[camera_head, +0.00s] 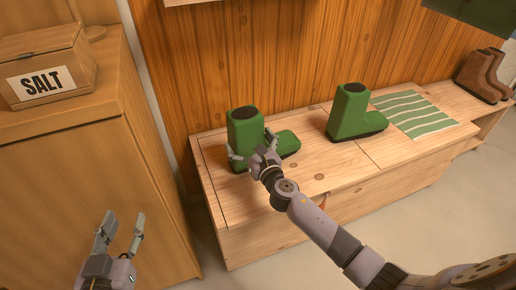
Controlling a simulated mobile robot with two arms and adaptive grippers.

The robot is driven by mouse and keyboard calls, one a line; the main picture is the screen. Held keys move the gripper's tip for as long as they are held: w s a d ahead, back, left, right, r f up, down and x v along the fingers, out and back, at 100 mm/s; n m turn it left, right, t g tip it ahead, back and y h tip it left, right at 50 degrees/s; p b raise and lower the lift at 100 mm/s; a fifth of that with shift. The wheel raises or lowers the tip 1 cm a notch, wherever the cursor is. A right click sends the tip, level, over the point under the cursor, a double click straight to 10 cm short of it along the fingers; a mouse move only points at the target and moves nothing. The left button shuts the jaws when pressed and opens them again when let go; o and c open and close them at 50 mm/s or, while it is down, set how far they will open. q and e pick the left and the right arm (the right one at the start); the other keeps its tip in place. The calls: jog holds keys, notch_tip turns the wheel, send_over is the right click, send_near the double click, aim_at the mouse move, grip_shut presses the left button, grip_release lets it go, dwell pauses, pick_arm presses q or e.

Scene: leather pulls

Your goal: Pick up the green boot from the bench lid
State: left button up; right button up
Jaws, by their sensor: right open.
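Two green boots with dark soles and dark openings stand upright on the wooden bench lid (325,175). The left green boot (243,128) is near the bench's left end, and the other green boot (350,112) is further right. My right gripper (252,146) is open at the near side of the left boot, its fingers spread in front of the boot and hiding part of it. I cannot tell whether they touch it. My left gripper (121,226) is open and empty at the lower left, in front of the wooden cabinet, away from both boots.
A green striped cloth (415,112) lies right of the boots. Brown boots (484,75) stand at the far right. A wood-panelled wall (270,55) closes off the back.

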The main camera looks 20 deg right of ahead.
pick_arm(q)
jog(key=shift+w+d+r+t, duration=0.15)
jog(key=shift+r+t, duration=0.3)
jog(key=shift+r, duration=0.3)
jog(key=shift+w+d+r+t, duration=0.15)
jog(key=shift+r+t, duration=0.3)
jog(key=shift+r, duration=0.25)
pick_arm(e)
jog(key=shift+w+a, duration=0.1)
jog(key=shift+w, duration=1.15)
jog(key=c, duration=1.9)
jog(key=shift+r, duration=0.15)
jog(key=shift+c, duration=0.3)
pick_arm(q)
jog(key=shift+a+f, duration=0.1)
jog(key=shift+f, duration=0.15)
